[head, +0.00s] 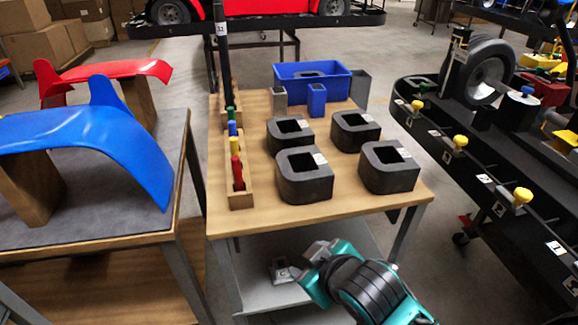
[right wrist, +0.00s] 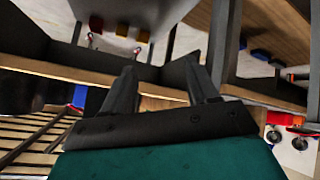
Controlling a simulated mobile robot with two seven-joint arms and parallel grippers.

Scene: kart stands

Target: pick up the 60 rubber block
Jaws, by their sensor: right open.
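Several dark rubber blocks with square openings and small white labels stand on the wooden table top in the head view. They are the front left block (head: 304,187), the front right block (head: 389,177), the back left block (head: 289,138) and the back right block (head: 355,136). The numbers on their labels are too small to read, so I cannot tell which is the 60. My right gripper (head: 314,272) is low in front of the table, apart from the blocks. In the right wrist view its two dark fingers (right wrist: 163,82) are spread with nothing between them. My left gripper is out of view.
The wooden table (head: 330,204) also holds a blue bin (head: 311,83), small grey and blue containers, and a rack (head: 240,197) of coloured handles. A lower shelf (head: 350,240) is beneath. A bench with a blue fender (head: 100,140) stands left, a kart stand (head: 470,175) right.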

